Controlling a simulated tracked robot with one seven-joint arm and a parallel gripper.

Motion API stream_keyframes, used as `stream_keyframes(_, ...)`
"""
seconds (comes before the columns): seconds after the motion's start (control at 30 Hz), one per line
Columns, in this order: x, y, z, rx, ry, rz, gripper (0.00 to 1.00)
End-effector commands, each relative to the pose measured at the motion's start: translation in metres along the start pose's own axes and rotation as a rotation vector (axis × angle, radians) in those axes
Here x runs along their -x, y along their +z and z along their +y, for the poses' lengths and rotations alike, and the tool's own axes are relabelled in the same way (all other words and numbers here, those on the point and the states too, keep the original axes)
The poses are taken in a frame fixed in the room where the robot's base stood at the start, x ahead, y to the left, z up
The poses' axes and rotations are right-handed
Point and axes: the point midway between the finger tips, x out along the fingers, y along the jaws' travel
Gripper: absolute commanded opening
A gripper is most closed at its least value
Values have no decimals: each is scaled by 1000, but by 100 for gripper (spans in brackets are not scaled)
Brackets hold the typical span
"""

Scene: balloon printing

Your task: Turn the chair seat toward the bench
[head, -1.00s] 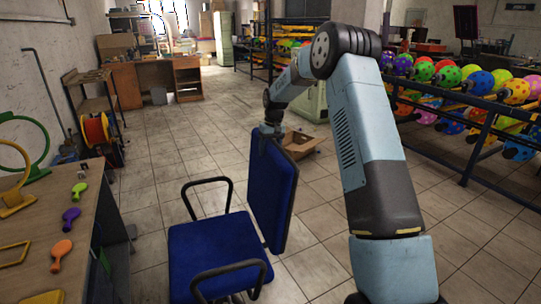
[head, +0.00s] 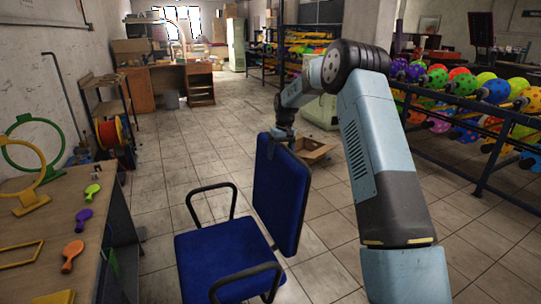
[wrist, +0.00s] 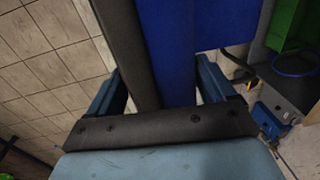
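The chair has a blue seat (head: 225,255), black armrests and an upright blue backrest (head: 280,205). It stands on the tiled floor right of the wooden bench (head: 85,235). The seat extends left from the backrest, on the bench side, with a floor gap between seat and bench. My gripper (head: 283,136) is at the top edge of the backrest. In the wrist view, the fingers of my gripper (wrist: 162,92) lie on both sides of the black-edged backrest (wrist: 168,45) and appear closed against it. The chair's base is mostly hidden.
Paddles (head: 73,255) and ring stands (head: 35,160) sit on the bench. An open cardboard box (head: 313,150) lies behind the chair. A balloon rack (head: 490,115) stands at right.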

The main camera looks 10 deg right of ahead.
Motion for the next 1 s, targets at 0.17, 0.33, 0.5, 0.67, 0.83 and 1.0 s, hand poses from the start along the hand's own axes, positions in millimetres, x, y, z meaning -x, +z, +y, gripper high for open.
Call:
stream_keyframes(0.17, 0, 0, -3, 3, -2, -1, 84)
stream_keyframes(0.33, 5, 0, -4, 4, -3, 0, 84)
stream_keyframes(0.5, 27, 0, -4, 4, -2, 1, 84)
stream_keyframes(0.67, 59, 1, -3, 3, -1, 3, 84)
stream_keyframes(0.83, 92, 1, -4, 3, -2, 2, 84)
stream_keyframes(1.0, 118, 2, -4, 3, -2, 0, 84)
